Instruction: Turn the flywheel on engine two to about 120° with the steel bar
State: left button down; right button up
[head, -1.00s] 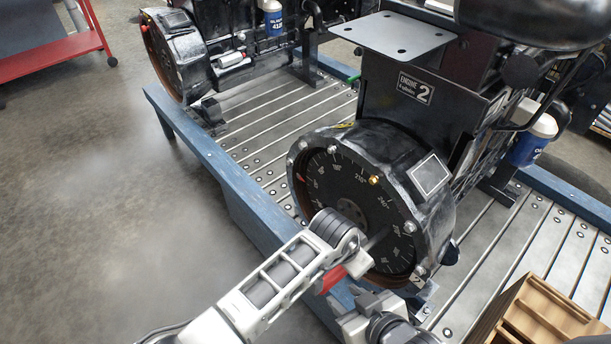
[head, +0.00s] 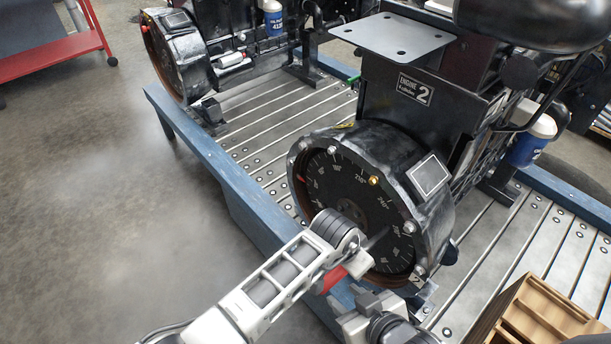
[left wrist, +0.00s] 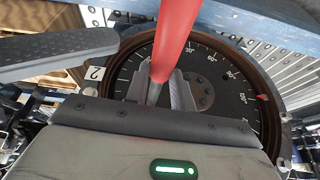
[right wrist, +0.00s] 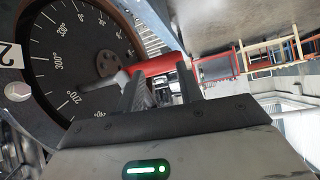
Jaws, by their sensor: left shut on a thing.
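Engine two's flywheel (head: 345,190) is a black dial with white degree marks inside a round housing. In the left wrist view, a small red mark (left wrist: 262,97) on the dial's edge sits beside a number that looks like 120°. My left gripper (left wrist: 165,88) is shut on the steel bar (left wrist: 154,94), just below its red handle (left wrist: 176,40). The bar reaches toward the dial; its tip is hidden in that view. My right gripper (head: 368,308) is open below the dial. In the right wrist view, its fingers (right wrist: 162,85) stand apart near the red handle (right wrist: 160,66).
The engine-two plate (head: 415,88) is above the flywheel. Another engine with its own flywheel (head: 175,55) stands at the back left on the blue-edged slatted platform (head: 240,185). A wooden crate (head: 540,315) is at the lower right.

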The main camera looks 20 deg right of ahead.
aim_at(334, 276)
pick_arm(q)
jog(key=shift+s, duration=0.1)
jog(key=shift+s+a+p, duration=0.35)
jog(key=shift+a+p, duration=0.45)
jog(key=shift+p, duration=0.35)
jog(key=shift+s+a+p, duration=0.3)
jog(key=shift+a, duration=0.25)
jog(key=shift+s+a+p, duration=0.3)
jog(key=shift+a, duration=0.2)
jog(key=shift+s+a+f, duration=0.1)
jog(key=shift+s+a, duration=0.05)
jog(key=shift+a, duration=0.1)
jog(key=shift+s+a, duration=0.1)
jog(key=shift+a, duration=0.15)
jog(key=shift+s, duration=0.1)
jog(key=shift+a, duration=0.25)
jog(key=shift+a, duration=0.1)
